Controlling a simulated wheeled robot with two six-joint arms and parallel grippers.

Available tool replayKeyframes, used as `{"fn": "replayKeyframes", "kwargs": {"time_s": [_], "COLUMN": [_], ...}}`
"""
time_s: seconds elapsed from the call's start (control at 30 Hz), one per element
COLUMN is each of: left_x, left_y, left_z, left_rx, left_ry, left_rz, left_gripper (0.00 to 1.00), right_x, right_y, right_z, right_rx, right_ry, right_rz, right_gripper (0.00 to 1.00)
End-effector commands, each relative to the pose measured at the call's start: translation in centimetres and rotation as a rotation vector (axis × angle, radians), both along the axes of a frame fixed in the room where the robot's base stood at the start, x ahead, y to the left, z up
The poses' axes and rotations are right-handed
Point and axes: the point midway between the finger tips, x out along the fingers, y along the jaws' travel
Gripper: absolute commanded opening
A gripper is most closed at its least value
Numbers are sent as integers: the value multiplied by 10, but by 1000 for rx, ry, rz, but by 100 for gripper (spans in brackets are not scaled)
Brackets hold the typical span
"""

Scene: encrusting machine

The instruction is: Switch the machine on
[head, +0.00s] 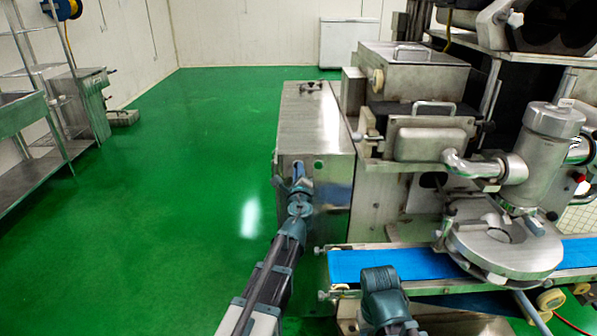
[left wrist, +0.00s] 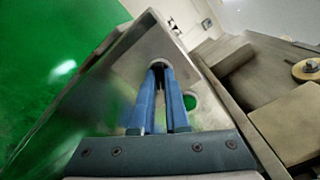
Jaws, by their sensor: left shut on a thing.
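The machine's grey metal cabinet (head: 318,140) stands at the middle of the head view. My left gripper (head: 300,180) is at the front face of this cabinet. In the left wrist view, the blue fingers of my left gripper (left wrist: 161,75) point at the panel and are shut on a small part at a round fitting (left wrist: 157,64). The fingers mostly hide that part, so I cannot tell its setting. A round green spot (left wrist: 190,102) sits beside the fingers on the panel. It also shows in the head view (head: 318,166).
A blue conveyor belt (head: 425,264) runs below the machine's steel body and round outlet (head: 505,250) at the right. A steel shelf (head: 20,115) stands at the left wall. The green floor (head: 190,180) left of the cabinet is clear.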

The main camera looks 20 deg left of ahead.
Motion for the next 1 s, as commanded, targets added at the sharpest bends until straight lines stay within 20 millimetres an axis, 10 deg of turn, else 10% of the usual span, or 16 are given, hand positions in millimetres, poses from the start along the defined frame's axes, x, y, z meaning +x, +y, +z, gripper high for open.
{"fn": "replayKeyframes", "kwargs": {"time_s": [1.0], "left_x": [-2], "left_y": [-1], "left_z": [-1], "left_rx": [271], "left_ry": [78], "left_rz": [-2], "left_gripper": [0], "right_x": [0], "right_y": [0], "right_z": [-1], "right_rx": [0], "right_ry": [0], "right_rz": [0], "right_gripper": [50]}}
